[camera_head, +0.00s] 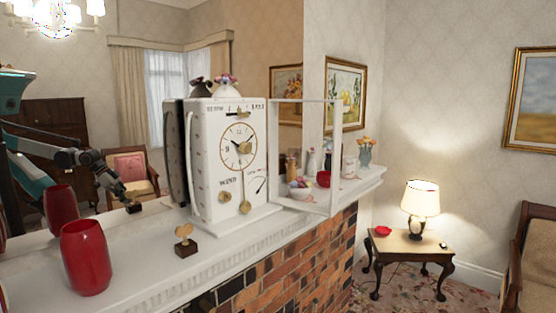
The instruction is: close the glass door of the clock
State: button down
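The door stands open, swung out to the right of the clock face, above the mantel's right part. My gripper (117,187) shows at the left, apparently only as a reflection in the mirror behind the mantel, with part of my arm. It appears well away from the door. Its fingers are too small to tell open from shut.
A red vase (86,258) and a small block with a gold heart (185,241) stand on the mantel (140,262) left of the clock. Bowls, a red cup (323,179) and small vases stand behind the door. A lamp table (412,243) is at right.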

aim_at(273, 104)
jog(key=i+l+u, duration=0.1)
jog(key=u, duration=0.35)
jog(key=l+u, duration=0.2)
jog(key=u, duration=0.2)
jog(key=i+l+u, duration=0.1)
jog(key=u, duration=0.35)
jog(key=l+u, duration=0.25)
jog(key=u, duration=0.2)
jog(key=l+u, duration=0.15)
jog(key=l, duration=0.3)
jog(key=k+l+u, duration=0.1)
jog(key=l, duration=0.3)
jog(key=k+l+u, duration=0.15)
jog(key=l, duration=0.25)
jog(key=k+l+u, duration=0.1)
jog(key=l, duration=0.35)
jog(key=k+l+u, duration=0.15)
jog(key=l, duration=0.25)
jog(key=k+l+u, duration=0.1)
jog(key=l, duration=0.25)
jog(key=k+l+u, duration=0.15)
jog(key=l, duration=0.25)
jog(key=k+l, duration=0.15)
jog(key=l, duration=0.2)
jog(key=k+l, duration=0.2)
jog(key=l, duration=0.2)
jog(key=l+u, duration=0.2)
jog(key=l, duration=0.3)
